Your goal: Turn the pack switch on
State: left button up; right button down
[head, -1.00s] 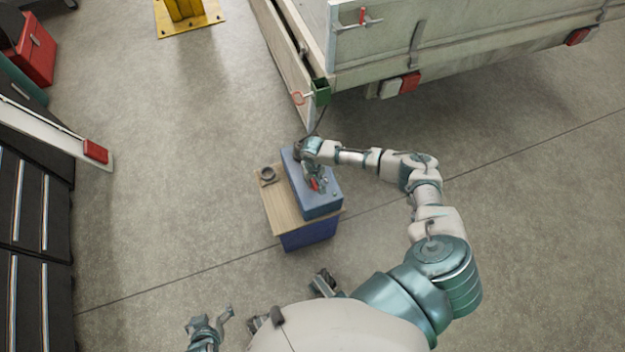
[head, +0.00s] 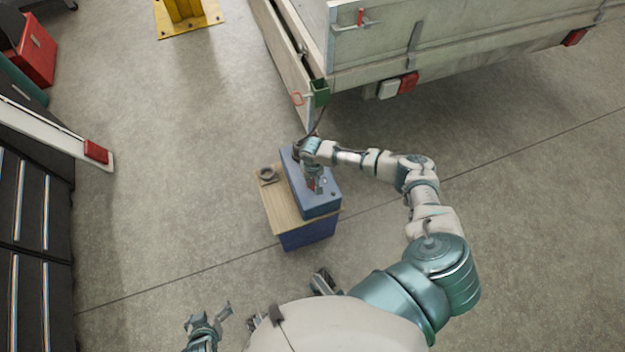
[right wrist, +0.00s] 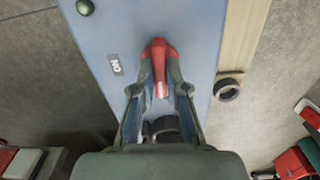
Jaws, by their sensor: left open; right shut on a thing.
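The pack is a blue box (head: 325,207) on a wooden-topped stand (head: 282,211). It fills the middle of the right wrist view (right wrist: 205,30). A red switch handle (right wrist: 157,50) stands on its top face, beside a small label reading "ON" (right wrist: 116,64). My right gripper (right wrist: 160,78) is shut on the red handle, one finger on each side. The handle's lower part and pivot are partly hidden. In the head view my right gripper (head: 314,184) is over the box top and mostly covers the handle. My left gripper (head: 208,328) is open and empty, low at the left, away from the pack.
A dark ring (head: 267,175) lies on the wooden top, left of the box. A green knob (right wrist: 85,7) sits on the box. A trailer (head: 450,45) stands behind at right. Drawer cabinets (head: 30,235) line the left. The floor between is clear.

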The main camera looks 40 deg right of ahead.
jog(key=shift+r+m+p, duration=0.1)
jog(key=shift+m+p, duration=1.5)
jog(key=shift+m, duration=0.3)
pick_arm(q)
jog(key=r, duration=0.4)
jog(key=shift+w+r, duration=0.3)
jog(key=shift+w, duration=0.1)
pick_arm(e)
jog(key=shift+m, duration=0.3)
jog(key=shift+m+p, duration=0.4)
jog(key=shift+p, duration=0.15)
jog(key=shift+s+m+p, duration=0.1)
jog(key=shift+m+p, duration=1.05)
jog(key=shift+m, duration=0.45)
pick_arm(q)
jog(key=shift+t, duration=0.4)
jog(key=r, duration=0.4)
jog(key=shift+w+r+p, duration=0.25)
jog(key=shift+p, duration=0.05)
pick_arm(e)
jog(key=shift+m, duration=0.5)
